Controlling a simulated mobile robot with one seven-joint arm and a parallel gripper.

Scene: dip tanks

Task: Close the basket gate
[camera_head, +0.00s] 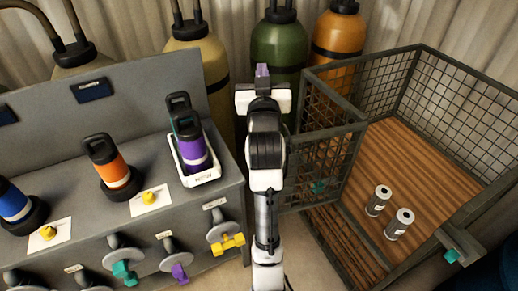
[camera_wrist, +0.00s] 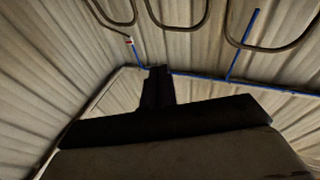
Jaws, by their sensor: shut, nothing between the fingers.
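The basket (camera_head: 440,62) is a grey metal frame with wire mesh walls and a slatted wooden floor, at the right of the head view. Its mesh gate (camera_head: 357,150) stands at the left side and looks open, with a teal latch piece (camera_head: 318,187) on it. Another teal piece (camera_head: 451,256) sits on a bracket at the basket's near right corner. My gripper (camera_head: 262,72) is shut and empty, up and left of the gate, seemingly apart from it. In the wrist view my gripper's dark fingers (camera_wrist: 157,85) are together, facing the wall; no gate shows there.
A grey bench (camera_head: 125,78) at left holds coloured bottles, a white tray (camera_head: 201,178) and several valve handles. Green (camera_head: 280,42) and orange (camera_head: 338,38) cylinders stand behind. A narrow floor gap (camera_head: 296,255) separates bench and basket.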

